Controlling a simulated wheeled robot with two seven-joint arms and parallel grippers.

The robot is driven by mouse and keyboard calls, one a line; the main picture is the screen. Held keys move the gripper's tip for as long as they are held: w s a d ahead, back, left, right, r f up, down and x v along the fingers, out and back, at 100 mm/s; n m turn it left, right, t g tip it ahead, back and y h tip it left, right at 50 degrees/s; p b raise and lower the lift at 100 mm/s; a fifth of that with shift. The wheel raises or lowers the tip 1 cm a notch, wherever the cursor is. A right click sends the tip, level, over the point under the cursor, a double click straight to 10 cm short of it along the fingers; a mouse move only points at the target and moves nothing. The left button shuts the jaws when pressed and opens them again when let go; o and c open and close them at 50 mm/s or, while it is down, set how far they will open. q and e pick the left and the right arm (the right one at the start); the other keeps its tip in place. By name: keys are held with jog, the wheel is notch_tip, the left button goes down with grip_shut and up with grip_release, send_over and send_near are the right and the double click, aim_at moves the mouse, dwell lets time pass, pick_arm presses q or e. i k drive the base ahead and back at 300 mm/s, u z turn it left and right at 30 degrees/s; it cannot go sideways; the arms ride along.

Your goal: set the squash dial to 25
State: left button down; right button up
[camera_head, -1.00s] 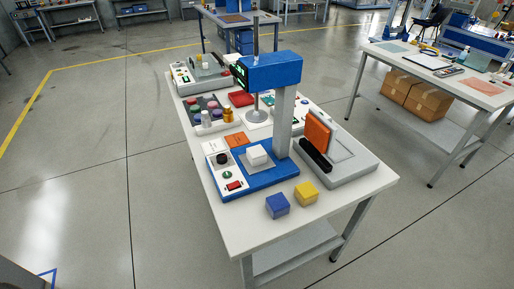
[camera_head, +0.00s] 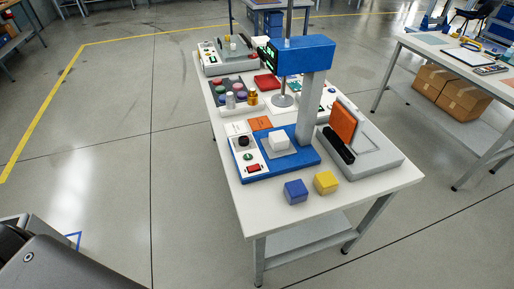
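A blue press (camera_head: 304,56) with a grey column stands on the near half of the white table. On the left of its base is a white control panel with a black round dial (camera_head: 243,141), a green button (camera_head: 248,157) and a red switch (camera_head: 253,168). The dial's setting and scale are too small to read. I cannot tell from any label which control is the squash dial. A white block (camera_head: 279,141) sits on the press base under the head. Neither gripper is in view.
A blue cube (camera_head: 295,191) and a yellow cube (camera_head: 326,182) lie at the table's near edge. A grey fixture with an orange pad (camera_head: 343,124) stands right of the press. Coloured pots and bottles (camera_head: 231,98) stand behind the panel. The floor left of the table is open.

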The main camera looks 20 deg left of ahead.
aim_at(243, 140)
jog(key=z, duration=0.95)
jog(key=k, duration=0.6)
jog(key=u, duration=0.35)
